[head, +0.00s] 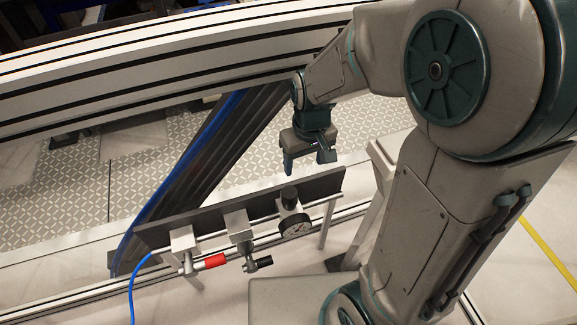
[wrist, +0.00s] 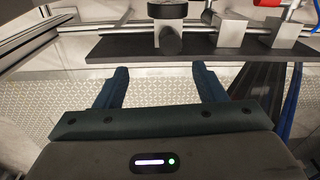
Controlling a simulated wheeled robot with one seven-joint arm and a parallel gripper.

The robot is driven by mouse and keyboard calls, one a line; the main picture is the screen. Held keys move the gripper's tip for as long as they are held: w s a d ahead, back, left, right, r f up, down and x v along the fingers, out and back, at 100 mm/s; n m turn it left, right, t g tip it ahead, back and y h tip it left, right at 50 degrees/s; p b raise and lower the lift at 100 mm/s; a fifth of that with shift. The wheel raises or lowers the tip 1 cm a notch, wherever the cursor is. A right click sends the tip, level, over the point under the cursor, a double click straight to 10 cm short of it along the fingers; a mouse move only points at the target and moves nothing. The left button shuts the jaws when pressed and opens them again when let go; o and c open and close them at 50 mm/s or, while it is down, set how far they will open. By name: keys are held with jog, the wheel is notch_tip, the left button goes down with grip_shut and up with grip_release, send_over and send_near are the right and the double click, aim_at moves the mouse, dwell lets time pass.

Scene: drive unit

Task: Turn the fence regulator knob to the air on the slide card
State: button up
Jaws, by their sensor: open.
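In the wrist view the knob (wrist: 171,40) shows as a round dark cap, just beyond the fingertips and near the middle. My gripper (head: 308,167) is open and empty, pointing down above and slightly right of the knob, apart from it. In the wrist view the open fingers (wrist: 160,73) have only floor between them. I cannot see a slide card or read the gauge.
Left of the regulator are a valve with a black handle (head: 258,264) and one with a red handle (head: 209,262). A blue hose (head: 138,275) hangs at the left end. A dark sloping beam (head: 205,150) runs behind the fence. Patterned floor lies behind.

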aim_at(290, 192)
jog(key=shift+n, duration=0.7)
jog(key=a+f, duration=0.1)
jog(key=f, duration=0.5)
jog(key=w+a+f+b, duration=0.1)
jog(key=f, duration=0.5)
jog(key=w+a+f, duration=0.1)
jog(key=f, duration=0.4)
jog(key=shift+a+f+b, duration=0.15)
jog(key=shift+f+b, duration=0.25)
jog(key=c, duration=1)
